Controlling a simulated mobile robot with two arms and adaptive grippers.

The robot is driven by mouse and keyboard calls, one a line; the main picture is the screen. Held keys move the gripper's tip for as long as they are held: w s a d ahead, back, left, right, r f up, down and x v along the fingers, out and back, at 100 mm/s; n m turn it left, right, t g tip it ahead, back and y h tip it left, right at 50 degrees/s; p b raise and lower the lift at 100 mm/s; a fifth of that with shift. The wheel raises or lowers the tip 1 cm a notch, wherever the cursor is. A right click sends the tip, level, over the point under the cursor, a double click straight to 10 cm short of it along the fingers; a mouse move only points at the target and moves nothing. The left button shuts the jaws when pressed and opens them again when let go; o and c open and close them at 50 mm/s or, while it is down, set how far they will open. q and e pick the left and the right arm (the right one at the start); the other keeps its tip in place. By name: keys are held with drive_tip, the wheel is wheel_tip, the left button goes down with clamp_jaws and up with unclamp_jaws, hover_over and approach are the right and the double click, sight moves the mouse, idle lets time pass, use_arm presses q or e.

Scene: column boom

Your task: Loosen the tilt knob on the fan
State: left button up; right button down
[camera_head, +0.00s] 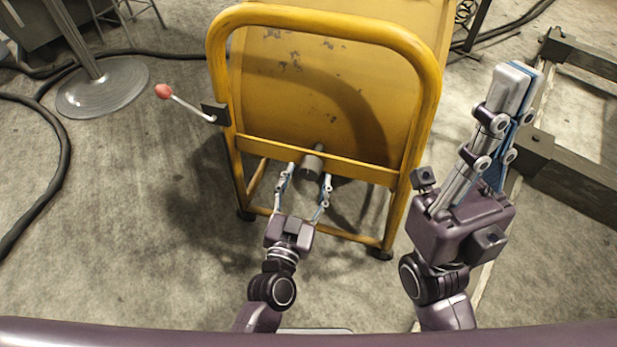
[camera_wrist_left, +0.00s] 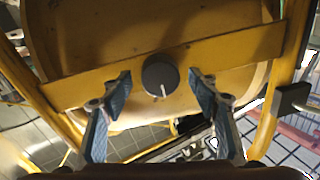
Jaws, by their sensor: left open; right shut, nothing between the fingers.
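The fan is a yellow drum in a yellow tube frame (camera_head: 430,110). The tilt knob (camera_head: 312,160) is a dark grey round knob on the yellow crossbar, low in the middle of the fan. In the left wrist view the knob (camera_wrist_left: 160,76) faces me, with a light pointer line towards its lower edge. My left gripper (camera_head: 308,172) is open, with its fingertips on either side of the knob; in the left wrist view there are gaps between the fingers and the knob. My right gripper (camera_head: 520,85) is shut and empty, raised to the right of the fan.
A lever with a red ball (camera_head: 163,91) sticks out left from the frame's side. A round metal stand base (camera_head: 103,88) and black cables lie on the floor at left. Dark beams (camera_head: 580,180) lie at right. The floor at lower left is clear.

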use_arm(q)
drive_tip(key=shift+w+d, duration=0.2)
drive_tip(key=shift+w, duration=0.4)
drive_tip(key=c, duration=1.2)
drive_tip(key=shift+o, duration=0.2)
